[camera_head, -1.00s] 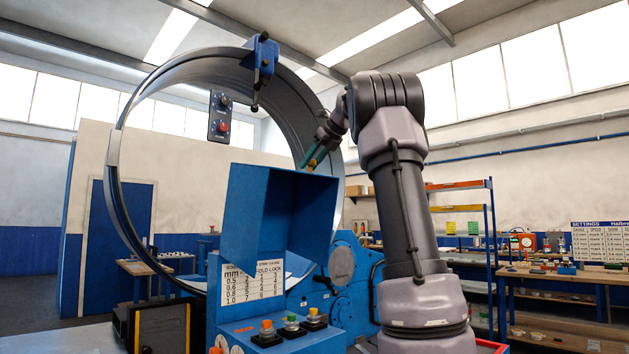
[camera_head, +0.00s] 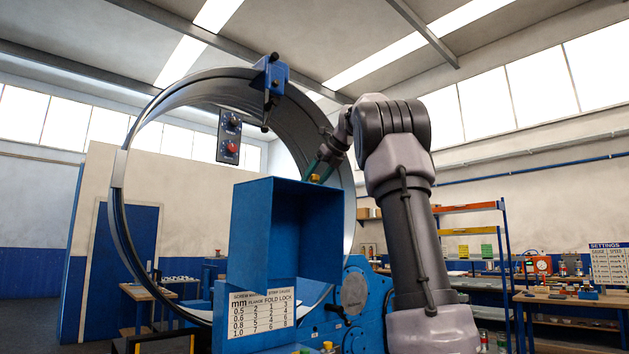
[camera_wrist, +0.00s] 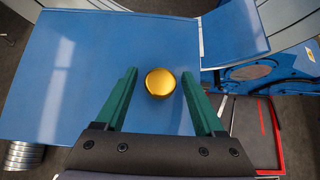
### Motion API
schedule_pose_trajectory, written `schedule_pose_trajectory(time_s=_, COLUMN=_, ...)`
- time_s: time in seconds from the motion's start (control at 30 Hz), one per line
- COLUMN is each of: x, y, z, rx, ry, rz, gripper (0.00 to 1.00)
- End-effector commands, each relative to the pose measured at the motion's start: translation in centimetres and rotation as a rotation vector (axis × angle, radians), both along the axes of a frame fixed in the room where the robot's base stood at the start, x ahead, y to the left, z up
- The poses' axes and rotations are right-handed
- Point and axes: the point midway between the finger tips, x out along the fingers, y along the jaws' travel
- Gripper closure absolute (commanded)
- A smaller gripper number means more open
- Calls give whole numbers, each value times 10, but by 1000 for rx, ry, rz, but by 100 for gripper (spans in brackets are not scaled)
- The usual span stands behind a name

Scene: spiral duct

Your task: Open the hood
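The hood (camera_head: 253,232) is a blue box-shaped cover on the machine, with its hollow inner side showing at its right in the head view. Its broad blue face (camera_wrist: 85,75) fills much of the wrist view. A round golden knob (camera_wrist: 160,83) sits on this face, and it shows small at the hood's top edge in the head view (camera_head: 314,178). My gripper (camera_wrist: 159,74) is open, with one green finger on each side of the knob and visible gaps to both. In the head view my gripper (camera_head: 317,170) is at the hood's top edge.
A large metal ring (camera_head: 118,200) stands behind the hood. A blue clamp (camera_head: 271,75) and a hanging control box (camera_head: 229,137) are above it. A settings sign (camera_head: 255,308) is below the hood. Shelving (camera_head: 503,250) and a workbench (camera_head: 575,298) stand at the right.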

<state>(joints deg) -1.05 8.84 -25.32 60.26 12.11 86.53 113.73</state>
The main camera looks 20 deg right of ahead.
Motion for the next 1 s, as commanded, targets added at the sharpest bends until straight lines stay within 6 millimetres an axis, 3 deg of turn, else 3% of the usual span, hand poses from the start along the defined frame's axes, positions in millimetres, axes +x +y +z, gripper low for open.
schedule_pose_trajectory(time_s=0.37, x=-7, y=-3, z=8, rx=-1, ry=-5, rz=-2, gripper=30)
schedule_pose_trajectory(time_s=0.8, x=-66, y=-25, z=58, rx=-1, ry=-5, rz=-3, gripper=30)
schedule_pose_trajectory(time_s=1.0, x=-78, y=-29, z=68, rx=-1, ry=-1, rz=-2, gripper=30)
